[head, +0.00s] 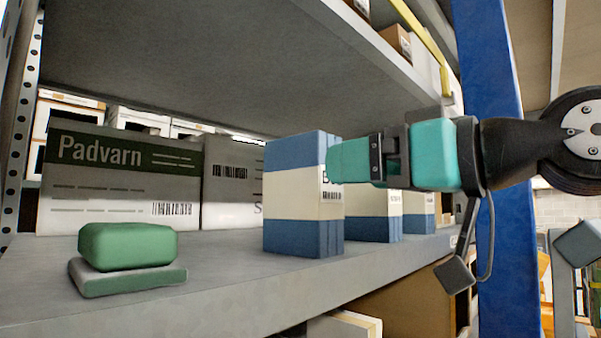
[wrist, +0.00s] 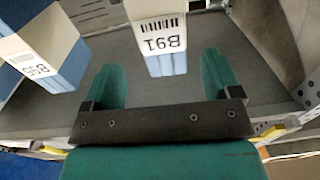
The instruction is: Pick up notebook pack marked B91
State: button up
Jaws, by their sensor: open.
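The notebook pack marked B91 (wrist: 158,30) is blue and cream, with a barcode above its upside-down label in the wrist view. It stands between and just beyond the tips of my open gripper (wrist: 163,68), whose green fingers lie to either side. In the head view the front blue and cream pack (head: 290,190) stands upright on the shelf, and my gripper (head: 335,160) is at its label side, hiding most of its mark. I cannot tell whether the fingers touch it. My gripper holds nothing.
Another blue and cream pack (wrist: 40,52) stands close on the left in the wrist view; similar packs (head: 370,215) line up behind the front one. A blue upright (head: 485,80) is near my arm.

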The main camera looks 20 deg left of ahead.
aim_at(307, 177)
jog(key=p+x, duration=0.1)
jog(key=x, duration=0.2)
jog(key=shift+a, duration=0.1)
jog(key=p+x, duration=0.4)
jog(key=x, duration=0.1)
jog(key=shift+a+f, duration=0.15)
jog(key=shift+f, duration=0.05)
jog(key=c, duration=1.3)
